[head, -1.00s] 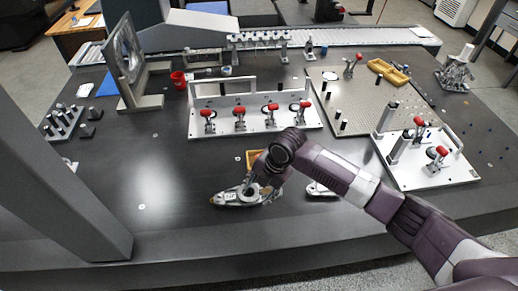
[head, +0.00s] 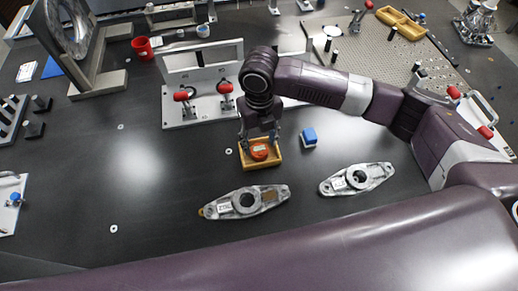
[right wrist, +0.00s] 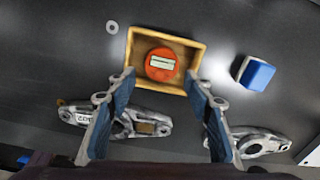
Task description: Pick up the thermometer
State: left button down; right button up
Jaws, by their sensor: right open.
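The thermometer is a round orange-red puck with a pale display (right wrist: 161,64). It lies in a small yellow-brown tray (right wrist: 137,45), and in the head view the thermometer (head: 259,151) sits in the same tray (head: 246,164). My right gripper (head: 259,138) is above the tray, pointing down. In the right wrist view my right gripper (right wrist: 160,78) has its two blue-padded fingers spread, with nothing between them. The thermometer appears just beyond the fingertips, between their lines. I cannot tell the exact height gap. My left gripper is not in view.
Two grey metal castings (head: 246,202) (head: 357,179) lie in front of the tray. A blue-and-white block (head: 308,137) stands right of it. A clamp fixture with red handles (head: 196,110) stands behind.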

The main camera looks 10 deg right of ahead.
aim_at(259, 150)
jog(key=f, duration=0.4)
jog(key=shift+w+d+f, duration=0.1)
jog(key=shift+w+f, duration=0.15)
jog(key=shift+w, duration=0.05)
jog(key=shift+c, duration=0.2)
jog(key=c, duration=0.9)
jog(key=shift+r, duration=0.1)
